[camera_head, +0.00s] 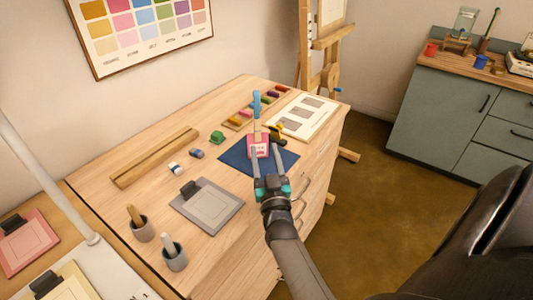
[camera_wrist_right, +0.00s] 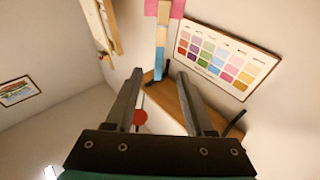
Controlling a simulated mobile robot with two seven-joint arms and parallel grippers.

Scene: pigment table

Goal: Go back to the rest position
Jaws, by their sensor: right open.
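My right gripper (camera_head: 265,150) reaches over the dark blue mat (camera_head: 232,158) on the wooden table. Its two fingers are apart and empty in the right wrist view (camera_wrist_right: 160,75). A pink piece with pale markings (camera_head: 258,148) shows between or beyond the fingers, with an upright blue-and-tan stick (camera_head: 256,104) above it. The stick also shows beyond the fingertips in the right wrist view (camera_wrist_right: 160,65). I cannot tell whether the fingers touch the pink piece. My left gripper is not in view.
A grey clipboard (camera_head: 208,204), two grey cups (camera_head: 174,260) with sticks, a green lump (camera_head: 217,138) and a wooden rail (camera_head: 155,158) are on the table. A white sheet with grey patches (camera_head: 316,108) lies behind right. Floor (camera_head: 385,205) is clear before the green cabinet (camera_head: 432,120).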

